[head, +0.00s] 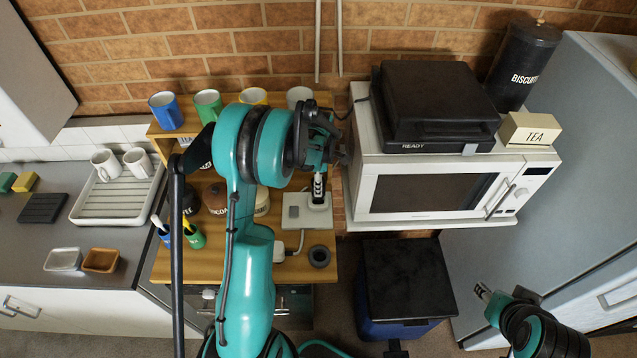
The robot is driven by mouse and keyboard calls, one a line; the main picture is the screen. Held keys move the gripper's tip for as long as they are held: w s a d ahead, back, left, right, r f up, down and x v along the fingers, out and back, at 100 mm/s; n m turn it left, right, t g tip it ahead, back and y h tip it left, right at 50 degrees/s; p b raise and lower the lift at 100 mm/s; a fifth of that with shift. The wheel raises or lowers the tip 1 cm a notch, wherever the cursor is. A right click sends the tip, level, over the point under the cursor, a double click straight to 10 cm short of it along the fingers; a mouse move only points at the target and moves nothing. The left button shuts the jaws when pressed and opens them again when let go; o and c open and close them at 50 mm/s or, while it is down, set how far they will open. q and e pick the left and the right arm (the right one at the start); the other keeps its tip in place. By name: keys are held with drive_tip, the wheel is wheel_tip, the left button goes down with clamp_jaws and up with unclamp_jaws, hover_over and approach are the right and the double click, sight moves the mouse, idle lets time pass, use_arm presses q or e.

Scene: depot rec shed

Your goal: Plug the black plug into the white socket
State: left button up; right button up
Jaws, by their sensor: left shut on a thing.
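The white socket (292,217) is a pale block lying on the wooden worktop, with a white cable leaving its front. My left gripper (318,192) points down over the socket's right part. It is shut on the black plug, which is mostly hidden by the fingers. I cannot tell whether the plug touches the socket or is in it. A black cord runs from the black appliance (435,95) toward my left gripper. My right gripper (481,290) is at the lower right, away from the socket; its jaw opening is too small to judge.
A white microwave (534,182) stands right of the worktop (165,268), under the black appliance. Several mugs (166,110) stand on a shelf behind. Jars and a green cup (194,237) stand left of the socket. A dark round ring (319,256) lies in front of it.

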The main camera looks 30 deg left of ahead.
use_arm(q)
drive_tip(key=shift+f+b, duration=1.35)
drive_tip(key=shift+f, duration=0.1)
drive_tip(key=o, duration=1.2)
drive_tip(key=shift+r, duration=0.1)
wheel_tip(320, 180, up, 12)
drive_tip(key=shift+f, duration=0.1)
drive_tip(key=shift+s+d+m, duration=0.2)
drive_tip(key=shift+d+m, duration=0.1)
drive_tip(key=shift+d, duration=0.05)
drive_tip(key=s+d+f+m+t+b, duration=0.1)
drive_tip(key=s+d+m+t+b, duration=0.1)
drive_tip(key=s+d+m, duration=0.3)
drive_tip(key=s+d+f+m+t+b, duration=0.2)
drive_tip(key=s+d+m+b, duration=0.2)
drive_tip(key=s+m, duration=0.3)
drive_tip(key=s+d+f+m+t+b, duration=0.2)
drive_tip(key=s+d+m+b, duration=0.3)
drive_tip(key=m, duration=0.6)
drive_tip(key=shift+s+d+t, duration=0.35)
drive_tip(key=shift+s+t, duration=0.25)
drive_tip(key=shift+s, duration=0.2)
